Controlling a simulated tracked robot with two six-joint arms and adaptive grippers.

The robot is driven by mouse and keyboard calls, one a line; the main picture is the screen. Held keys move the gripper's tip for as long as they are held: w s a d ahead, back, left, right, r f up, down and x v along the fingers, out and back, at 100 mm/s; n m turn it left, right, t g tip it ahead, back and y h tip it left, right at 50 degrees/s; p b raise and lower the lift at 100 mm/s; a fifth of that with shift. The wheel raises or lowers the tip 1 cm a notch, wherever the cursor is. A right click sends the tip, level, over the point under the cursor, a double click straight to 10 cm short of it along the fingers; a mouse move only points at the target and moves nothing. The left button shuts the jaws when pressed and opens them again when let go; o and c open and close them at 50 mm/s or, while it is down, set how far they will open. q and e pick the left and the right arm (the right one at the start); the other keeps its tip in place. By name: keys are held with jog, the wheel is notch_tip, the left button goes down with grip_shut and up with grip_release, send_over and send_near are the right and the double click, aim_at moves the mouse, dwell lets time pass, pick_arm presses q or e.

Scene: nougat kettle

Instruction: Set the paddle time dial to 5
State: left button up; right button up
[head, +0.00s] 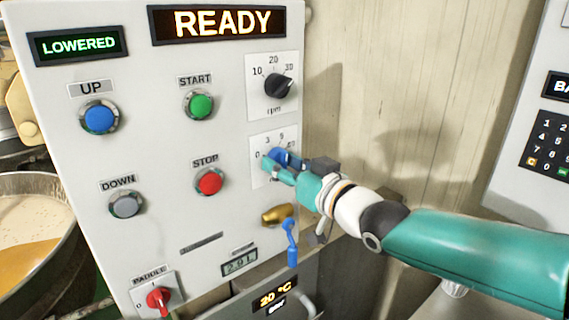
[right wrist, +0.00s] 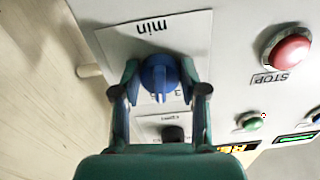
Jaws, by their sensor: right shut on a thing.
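The paddle time dial (head: 277,157) is a blue knob on a white scale plate on the control panel, with 0, 3 and 5 legible around it. In the right wrist view the blue knob (right wrist: 159,74) appears upside down, with "min" printed above it and a 3 below. Its ridge points down in that view, near the 3; the numbers beside it are partly hidden, so I cannot tell its exact setting. My right gripper (head: 272,165) is shut on the blue knob, one finger on each side. My left gripper is not in view.
The rpm dial (head: 279,86) is black and sits just above. The red STOP button (head: 209,181) and green START button (head: 201,105) are to the left. A brass valve with a blue lever (head: 290,245) sits below the gripper. A red paddle switch (head: 158,299) is at lower left.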

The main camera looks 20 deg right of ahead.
jog(key=shift+f+m, duration=0.1)
jog(key=shift+m, duration=1.2)
jog(key=o, duration=1.1)
jog(key=shift+s, duration=0.1)
jog(key=v, duration=1.1)
jog(key=shift+s+d, duration=0.15)
jog(key=shift+s, duration=0.2)
jog(key=shift+m, duration=0.3)
